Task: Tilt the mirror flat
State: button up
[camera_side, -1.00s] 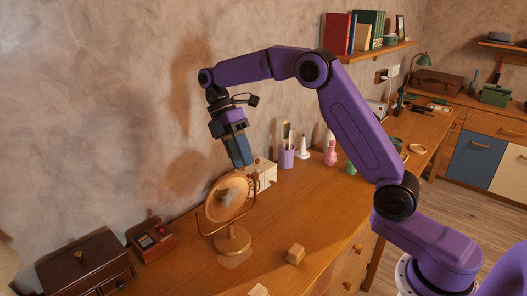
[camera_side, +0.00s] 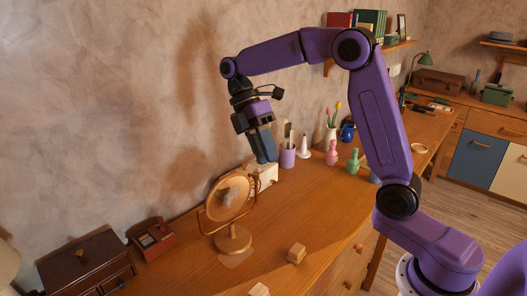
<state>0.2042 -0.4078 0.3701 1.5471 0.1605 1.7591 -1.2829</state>
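The mirror (camera_side: 228,199) is a round, wood-coloured disc in a U-shaped frame on a stand with a round base (camera_side: 233,239). It stands on the wooden dresser top and its disc is steeply tilted, close to upright. My gripper (camera_side: 266,160) hangs above and to the right of the mirror, apart from it. Its blue fingers point down, near a small white drawer box (camera_side: 265,173). The fingers look close together from this side, and any gap between them cannot be made out.
Wooden blocks (camera_side: 296,254) lie in front of the mirror. A dark red box (camera_side: 153,237) and a dark chest (camera_side: 86,263) stand to the left. A purple brush cup (camera_side: 287,156) and small bottles (camera_side: 331,153) stand to the right. The dresser's front right is clear.

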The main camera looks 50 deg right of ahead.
grip_shut()
jog(key=w+a+f+m+t, duration=0.1)
jog(key=w+f+m+t, duration=0.1)
jog(key=m, duration=1)
jog(key=w+a+f+m+t, duration=0.1)
jog(key=w+f+m+t, duration=0.2)
jog(key=m, duration=0.9)
jog(key=w+f+m+t+h, duration=0.1)
jog(key=w+f+m+t, duration=0.1)
jog(key=m+t, duration=0.4)
jog(key=shift+w+a+f+m, duration=0.2)
jog(key=shift+a+f+m, duration=0.3)
jog(key=shift+m, duration=2.4)
